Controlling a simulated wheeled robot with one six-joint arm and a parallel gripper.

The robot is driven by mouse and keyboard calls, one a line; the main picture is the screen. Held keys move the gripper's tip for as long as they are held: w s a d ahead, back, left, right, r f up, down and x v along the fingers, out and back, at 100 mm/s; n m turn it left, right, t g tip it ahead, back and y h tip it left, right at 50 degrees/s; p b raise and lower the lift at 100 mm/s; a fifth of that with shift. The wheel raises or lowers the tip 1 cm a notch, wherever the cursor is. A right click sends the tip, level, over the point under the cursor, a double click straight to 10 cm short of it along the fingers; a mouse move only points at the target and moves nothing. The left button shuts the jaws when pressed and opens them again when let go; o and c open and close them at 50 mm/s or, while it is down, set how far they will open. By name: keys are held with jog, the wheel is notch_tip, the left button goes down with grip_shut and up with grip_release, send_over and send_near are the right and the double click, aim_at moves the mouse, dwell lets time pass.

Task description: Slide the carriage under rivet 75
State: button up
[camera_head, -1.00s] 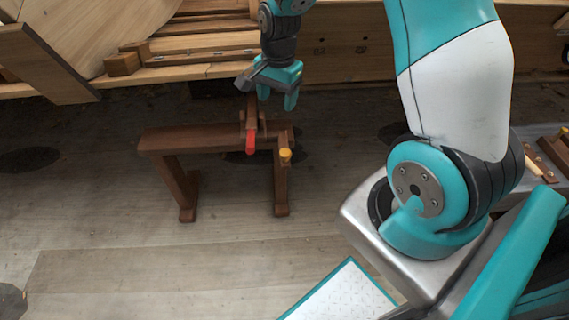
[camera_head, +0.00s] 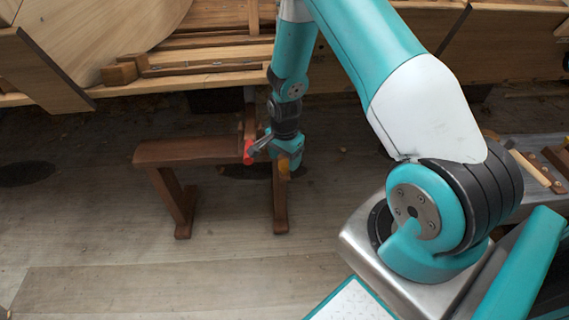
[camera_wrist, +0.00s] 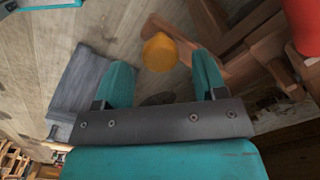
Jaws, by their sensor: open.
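A brown wooden bench-like rail (camera_head: 180,151) stands on legs below the hull. Near its right end is an upright wooden carriage (camera_head: 247,120) with a red handle (camera_head: 248,152). A yellow knob (camera_head: 284,165) is at the rail's right end. My gripper (camera_head: 284,161) is low beside the carriage, at the knob. In the wrist view my gripper (camera_wrist: 162,66) is open, and the yellow knob (camera_wrist: 160,52) appears in the gap between its fingers; contact cannot be told. The red handle also shows at the wrist view's upper right (camera_wrist: 303,25). I cannot pick out rivet 75.
The planked hull (camera_head: 210,83) runs along the back, above the rail. A bench with wooden pieces (camera_head: 545,165) stands at the far right. The floor (camera_head: 110,225) in front of the rail is clear.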

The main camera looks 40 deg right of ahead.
jog(key=shift+f, duration=0.95)
jog(key=shift+c, duration=0.2)
